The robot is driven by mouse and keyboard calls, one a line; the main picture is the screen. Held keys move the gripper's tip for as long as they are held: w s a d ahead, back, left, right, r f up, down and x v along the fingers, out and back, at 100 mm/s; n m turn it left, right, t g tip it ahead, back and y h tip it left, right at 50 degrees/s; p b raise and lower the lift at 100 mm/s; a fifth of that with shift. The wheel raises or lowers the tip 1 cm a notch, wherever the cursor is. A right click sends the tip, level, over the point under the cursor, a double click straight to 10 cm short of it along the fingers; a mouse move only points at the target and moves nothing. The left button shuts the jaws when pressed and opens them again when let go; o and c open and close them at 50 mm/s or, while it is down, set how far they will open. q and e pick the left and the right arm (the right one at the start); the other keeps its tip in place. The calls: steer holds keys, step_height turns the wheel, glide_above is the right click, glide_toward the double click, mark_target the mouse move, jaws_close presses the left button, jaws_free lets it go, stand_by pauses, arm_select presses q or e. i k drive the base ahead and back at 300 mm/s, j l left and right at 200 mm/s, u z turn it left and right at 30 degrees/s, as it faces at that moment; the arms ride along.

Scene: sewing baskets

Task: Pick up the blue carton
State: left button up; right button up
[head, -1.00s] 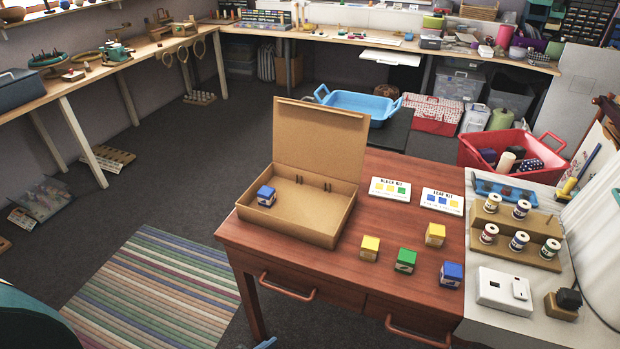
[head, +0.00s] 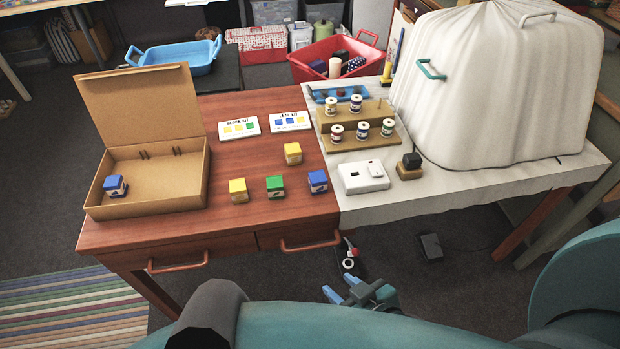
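One blue carton (head: 318,181) stands on the red-brown table at the right end of the front row of cartons. Another blue carton (head: 115,186) sits inside the open cardboard box (head: 172,200), near its left front corner. A green carton (head: 275,187) and a yellow carton (head: 238,190) stand left of the first blue carton, and a second yellow carton (head: 292,153) stands behind. My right gripper (head: 342,287) is low in front of the table, apart from all cartons, its blue fingers spread and empty. My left gripper is not in view.
Two kit cards (head: 239,127) (head: 290,121) lie behind the cartons. A white device (head: 362,177), a wooden spool stand (head: 350,144) and a covered machine (head: 500,85) occupy the right side. The table's front edge and drawer handles (head: 310,242) lie between gripper and cartons.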

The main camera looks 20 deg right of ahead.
mark_target(318, 180)
steer(key=i+l+z, duration=0.2)
steer(key=l+z, duration=0.15)
steer(key=i+l+z, duration=0.2)
steer(key=z, duration=0.15)
steer(key=l, duration=0.1)
